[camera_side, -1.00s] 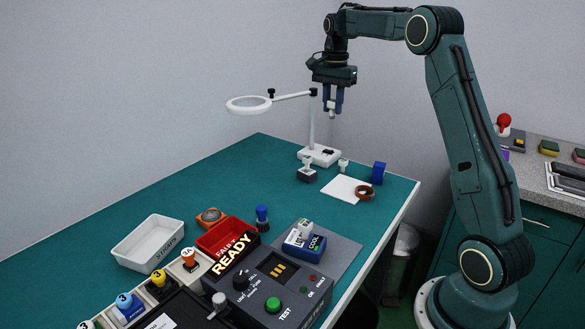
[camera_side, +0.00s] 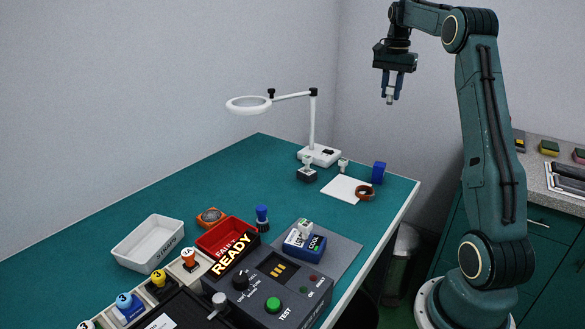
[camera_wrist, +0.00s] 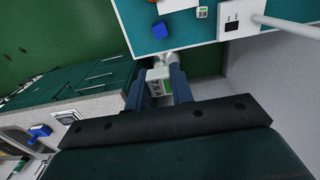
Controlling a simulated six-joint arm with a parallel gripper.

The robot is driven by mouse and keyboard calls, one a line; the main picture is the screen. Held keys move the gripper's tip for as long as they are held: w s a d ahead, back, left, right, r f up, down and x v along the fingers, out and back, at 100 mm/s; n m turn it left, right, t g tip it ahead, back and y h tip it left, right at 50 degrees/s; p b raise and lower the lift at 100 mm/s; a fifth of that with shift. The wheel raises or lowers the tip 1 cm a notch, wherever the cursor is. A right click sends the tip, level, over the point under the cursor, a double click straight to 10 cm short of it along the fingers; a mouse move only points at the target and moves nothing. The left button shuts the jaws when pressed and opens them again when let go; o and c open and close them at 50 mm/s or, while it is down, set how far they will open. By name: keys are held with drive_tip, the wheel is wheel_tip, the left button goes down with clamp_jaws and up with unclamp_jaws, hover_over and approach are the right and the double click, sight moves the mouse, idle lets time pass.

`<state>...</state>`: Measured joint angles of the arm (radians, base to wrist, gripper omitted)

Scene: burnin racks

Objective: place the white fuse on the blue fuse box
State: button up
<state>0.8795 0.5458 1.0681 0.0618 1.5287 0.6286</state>
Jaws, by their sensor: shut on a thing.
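My gripper (camera_side: 389,99) is high above the far right of the table, pointing down and shut on a small white fuse (camera_wrist: 158,88). The wrist view shows the fuse between the blue fingers, with dark lettering like "7.5A" and a green patch. In the side view only its small pale lower end shows. A blue block (camera_side: 378,173) stands on the table's far right and also shows in the wrist view (camera_wrist: 159,30).
A magnifier lamp (camera_side: 318,155), white sheet (camera_side: 342,189) and brown ring (camera_side: 365,192) are on the table. A counter (camera_side: 540,180) stands at right.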

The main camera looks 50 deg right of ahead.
wheel_tip(320, 180, down, 15)
drive_tip(key=shift+f, duration=0.2)
idle(0.3)
drive_tip(key=shift+f, duration=2.1)
drive_tip(key=shift+f, duration=0.2)
drive_tip(key=o, duration=1)
drive_tip(key=shift+r, duration=0.15)
wheel_tip(320, 180, up, 12)
drive_tip(key=shift+r, duration=0.1)
